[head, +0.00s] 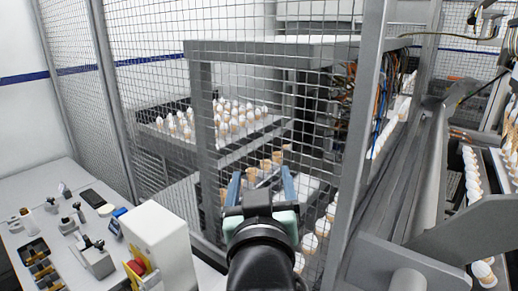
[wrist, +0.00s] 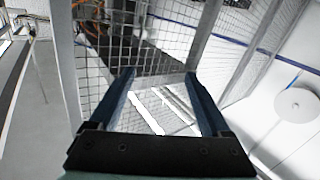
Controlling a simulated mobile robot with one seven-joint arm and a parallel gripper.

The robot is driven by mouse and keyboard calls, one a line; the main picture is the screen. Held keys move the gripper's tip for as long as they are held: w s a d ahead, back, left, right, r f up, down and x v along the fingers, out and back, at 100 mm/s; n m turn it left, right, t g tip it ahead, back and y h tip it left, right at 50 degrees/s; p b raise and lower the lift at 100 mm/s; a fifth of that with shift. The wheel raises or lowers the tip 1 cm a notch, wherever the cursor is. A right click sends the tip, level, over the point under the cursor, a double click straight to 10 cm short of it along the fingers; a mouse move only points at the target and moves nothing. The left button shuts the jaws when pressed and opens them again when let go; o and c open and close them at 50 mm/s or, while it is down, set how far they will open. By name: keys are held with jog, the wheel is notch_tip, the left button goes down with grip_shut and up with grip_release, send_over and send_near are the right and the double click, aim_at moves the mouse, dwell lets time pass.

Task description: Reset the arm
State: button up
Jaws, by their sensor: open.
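My gripper (head: 262,188) is at the lower middle of the head view, in front of the wire mesh fence (head: 150,100). Its two blue fingers stand apart with nothing between them. In the wrist view my gripper (wrist: 160,95) also shows open and empty, with mesh and grey metal posts beyond the fingertips. I cannot tell how close the fingertips are to the mesh.
A white bench (head: 60,215) with small tools is at the left. A white box with a red switch (head: 137,267) stands left of my arm. Behind the mesh, a tray holds many white-topped cones (head: 235,118). Metal rails (head: 400,170) run along the right.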

jog(key=s+r+t, duration=0.4)
jog(key=s+r, duration=0.3)
jog(key=r, duration=0.4)
jog(key=s+r+m+t+b, duration=0.1)
jog(key=s+r+t, duration=0.4)
jog(key=s+r, duration=0.3)
notch_tip(320, 180, up, 4)
jog(key=shift+s+a+f+m+t+b, duration=0.1)
jog(key=shift+s+a+m+t+b, duration=0.05)
jog(key=shift+m+t+b, duration=0.15)
